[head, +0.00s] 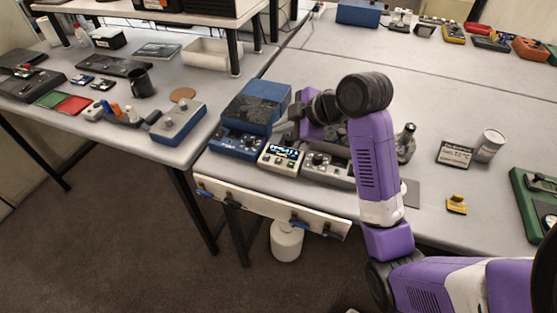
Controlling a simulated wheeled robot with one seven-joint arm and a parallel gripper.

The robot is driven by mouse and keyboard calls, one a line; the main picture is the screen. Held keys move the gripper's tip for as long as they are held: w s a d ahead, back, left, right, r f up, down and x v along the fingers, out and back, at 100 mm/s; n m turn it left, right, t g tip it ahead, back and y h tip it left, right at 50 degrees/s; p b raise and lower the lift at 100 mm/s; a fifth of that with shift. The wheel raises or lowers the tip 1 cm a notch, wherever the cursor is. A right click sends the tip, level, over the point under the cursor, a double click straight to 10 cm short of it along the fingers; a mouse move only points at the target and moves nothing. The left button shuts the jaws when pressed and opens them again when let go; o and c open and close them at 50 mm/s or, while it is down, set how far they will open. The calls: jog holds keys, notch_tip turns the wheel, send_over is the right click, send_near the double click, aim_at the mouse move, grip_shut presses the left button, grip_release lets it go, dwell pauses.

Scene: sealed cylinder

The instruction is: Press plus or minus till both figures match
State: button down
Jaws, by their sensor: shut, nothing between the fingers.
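A small cream box (280,159) with a lit dark display stands at the front edge of the right table. Its figures are too small to read, and I cannot make out plus or minus buttons. My gripper (280,131) is shut and empty, just behind and above the box in the picture. I cannot tell whether it touches anything. My purple arm comes in from the right and hides part of the table.
A blue case (257,103) and a blue device (237,143) stand left of the box, and a grey device (327,168) close on its right. A dark bottle (406,143), a black sign (455,154) and a grey cylinder (489,145) stand farther right.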

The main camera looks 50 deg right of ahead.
aim_at(281, 162)
jog(key=shift+f+b, duration=3.45)
jog(key=shift+f, duration=0.9)
jog(key=shift+f, duration=0.1)
jog(key=shift+f, duration=0.35)
jog(key=shift+f+b, duration=0.35)
jog(key=shift+b, duration=0.1)
jog(key=shift+r, duration=0.1)
jog(key=shift+r+p, duration=0.75)
notch_tip(281, 162, up, 5)
jog(key=p, duration=0.4)
